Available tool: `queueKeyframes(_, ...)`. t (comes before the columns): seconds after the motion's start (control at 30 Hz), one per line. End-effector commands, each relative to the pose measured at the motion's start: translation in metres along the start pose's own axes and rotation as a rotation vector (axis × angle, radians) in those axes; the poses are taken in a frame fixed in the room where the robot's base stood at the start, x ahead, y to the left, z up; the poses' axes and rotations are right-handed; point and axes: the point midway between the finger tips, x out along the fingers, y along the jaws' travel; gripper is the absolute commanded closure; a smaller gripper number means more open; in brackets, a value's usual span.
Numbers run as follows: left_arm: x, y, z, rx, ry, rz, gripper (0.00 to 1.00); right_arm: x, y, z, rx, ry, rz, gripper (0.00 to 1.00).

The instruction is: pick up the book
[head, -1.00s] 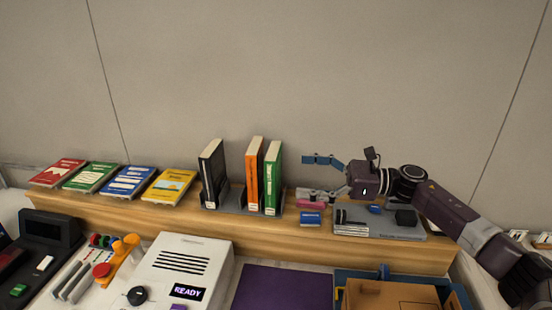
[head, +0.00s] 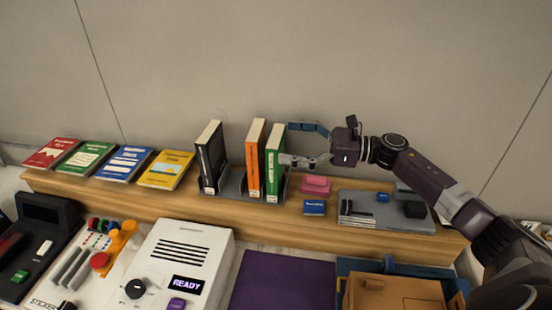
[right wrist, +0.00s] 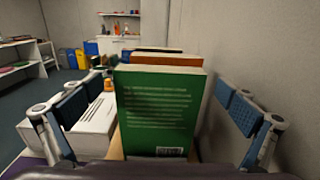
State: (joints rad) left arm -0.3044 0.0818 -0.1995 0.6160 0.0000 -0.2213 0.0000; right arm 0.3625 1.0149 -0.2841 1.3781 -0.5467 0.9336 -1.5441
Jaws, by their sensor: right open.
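Three books stand upright in a grey holder (head: 233,188) on the wooden shelf: a black book (head: 211,160), an orange book (head: 256,160) and a green book (head: 275,165). My right gripper (head: 290,142) is open just right of the green book, its fingers pointing left. In the right wrist view the green book (right wrist: 160,115) shows its back cover between the two open fingers, with the orange book (right wrist: 165,59) behind it. I see no contact between fingers and cover. My left gripper is not in view.
A pink block (head: 316,184) and a small blue box (head: 314,207) sit right of the holder. A grey tray (head: 375,220) with small items lies farther right. Below are a white machine reading READY (head: 180,255) and a purple mat (head: 285,280). The wall stands close behind.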

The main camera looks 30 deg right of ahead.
Motion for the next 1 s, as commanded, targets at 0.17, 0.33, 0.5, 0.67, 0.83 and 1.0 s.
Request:
queueKeyframes(0.17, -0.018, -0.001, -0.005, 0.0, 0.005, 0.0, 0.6, 0.022, 0.0, 0.004, 0.0, -0.001, 0.001, 0.0)
queueKeyframes(0.33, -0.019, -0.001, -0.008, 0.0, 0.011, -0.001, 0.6, 0.029, 0.0, 0.001, 0.0, 0.0, 0.0, 0.0)
queueKeyframes(0.5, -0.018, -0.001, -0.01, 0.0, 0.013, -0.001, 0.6, 0.028, 0.0, 0.0, -0.001, 0.001, 0.0, 0.0)
queueKeyframes(0.67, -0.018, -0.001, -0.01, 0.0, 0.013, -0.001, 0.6, 0.028, 0.0, 0.0, -0.001, 0.001, 0.0, 0.18)
queueKeyframes(0.83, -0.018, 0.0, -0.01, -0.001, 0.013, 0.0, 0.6, 0.028, 0.0, 0.0, -0.001, 0.0, 0.0, 0.36)
queueKeyframes(1.0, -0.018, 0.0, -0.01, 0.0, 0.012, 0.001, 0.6, 0.028, 0.0, 0.0, 0.0, 0.0, 0.0, 0.55)
